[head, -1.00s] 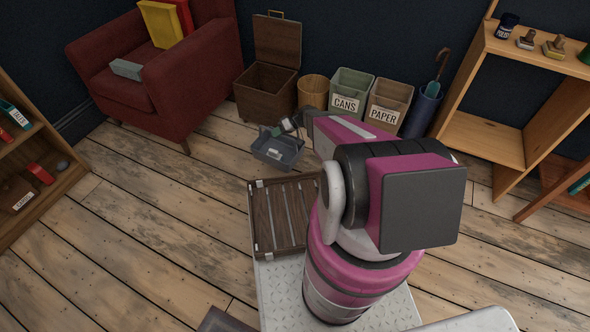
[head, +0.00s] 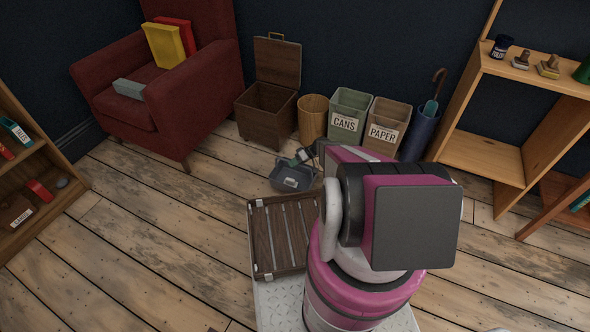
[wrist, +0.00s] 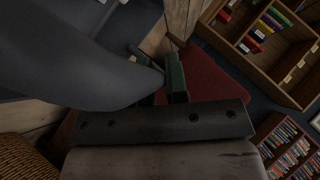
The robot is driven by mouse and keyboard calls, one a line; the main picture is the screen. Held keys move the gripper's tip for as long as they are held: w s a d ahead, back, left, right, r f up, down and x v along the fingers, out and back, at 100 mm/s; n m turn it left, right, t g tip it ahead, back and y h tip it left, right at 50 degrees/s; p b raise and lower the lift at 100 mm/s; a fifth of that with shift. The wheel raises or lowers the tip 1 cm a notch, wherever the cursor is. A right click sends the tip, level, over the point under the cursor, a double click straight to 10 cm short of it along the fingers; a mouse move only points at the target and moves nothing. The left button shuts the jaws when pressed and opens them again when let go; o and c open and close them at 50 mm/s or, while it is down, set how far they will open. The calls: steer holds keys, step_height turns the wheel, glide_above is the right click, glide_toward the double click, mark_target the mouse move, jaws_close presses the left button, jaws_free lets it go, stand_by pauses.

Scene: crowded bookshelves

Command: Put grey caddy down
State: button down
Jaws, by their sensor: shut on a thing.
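The grey caddy (head: 291,178) is a small open box in the head view, low in front of the bins and to the left of my arm. My gripper (head: 304,156) is shut on it at its upper right side; my arm hides part of the grip. I cannot tell whether the caddy's underside touches the floor. In the wrist view a large smooth grey surface, probably the caddy (wrist: 85,65), fills the upper left.
A lidded wooden box (head: 267,112), a round tan bin (head: 312,118), a CANS bin (head: 348,112) and a PAPER bin (head: 386,125) line the wall behind. A red armchair (head: 165,95) stands at left. Floorboards (head: 190,215) left of the caddy are clear.

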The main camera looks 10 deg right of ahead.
steer(key=shift+w+d+f, duration=0.1)
steer(key=shift+d+f, duration=0.05)
steer(key=shift+f, duration=0.6)
steer(key=shift+w+d+f, duration=0.1)
steer(key=shift+d+f, duration=0.05)
steer(key=shift+f, duration=0.6)
steer(key=shift+w+d+f, duration=0.1)
steer(key=shift+d+f, duration=0.05)
steer(key=shift+f, duration=0.6)
steer(key=c, duration=1.1)
jaws_free()
steer(key=shift+f, duration=0.1)
